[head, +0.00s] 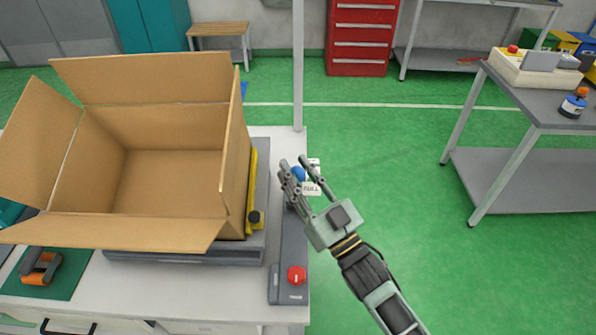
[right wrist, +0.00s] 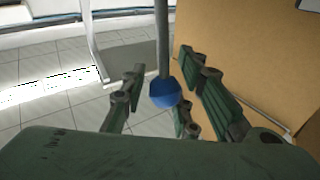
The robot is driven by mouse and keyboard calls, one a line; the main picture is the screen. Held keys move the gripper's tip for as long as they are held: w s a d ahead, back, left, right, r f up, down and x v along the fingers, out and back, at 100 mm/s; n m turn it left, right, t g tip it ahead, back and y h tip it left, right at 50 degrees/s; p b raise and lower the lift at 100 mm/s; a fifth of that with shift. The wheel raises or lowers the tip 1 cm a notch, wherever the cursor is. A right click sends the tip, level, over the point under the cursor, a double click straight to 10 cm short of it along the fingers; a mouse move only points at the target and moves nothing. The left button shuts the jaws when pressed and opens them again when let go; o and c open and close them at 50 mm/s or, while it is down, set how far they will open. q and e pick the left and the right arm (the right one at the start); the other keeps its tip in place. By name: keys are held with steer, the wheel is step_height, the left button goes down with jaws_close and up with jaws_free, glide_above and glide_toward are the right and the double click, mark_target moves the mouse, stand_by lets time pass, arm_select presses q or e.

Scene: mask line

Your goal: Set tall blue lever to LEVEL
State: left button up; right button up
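The tall blue lever shows as a blue ball knob (head: 298,174), partly hidden behind my right gripper's fingers. In the right wrist view its ball (right wrist: 165,92) sits at the end of a grey rod (right wrist: 162,40). My right gripper (head: 300,168) is at the knob, with its fingers spread. In the right wrist view the ball lies between the open fingers, with gaps visible; contact cannot be told. A white label reading "FULL" (head: 311,189) is beside the fingers. The lever's base is hidden. My left gripper is not in view.
A large open cardboard box (head: 170,180) stands just left of the lever, on a grey machine (head: 185,257). A grey control strip (head: 289,250) with a red button (head: 296,275) runs along the table's right edge. Green floor right of the table is free up to a grey bench (head: 540,105).

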steer(key=c, duration=0.6)
jaws_close()
steer(key=shift+f, duration=0.15)
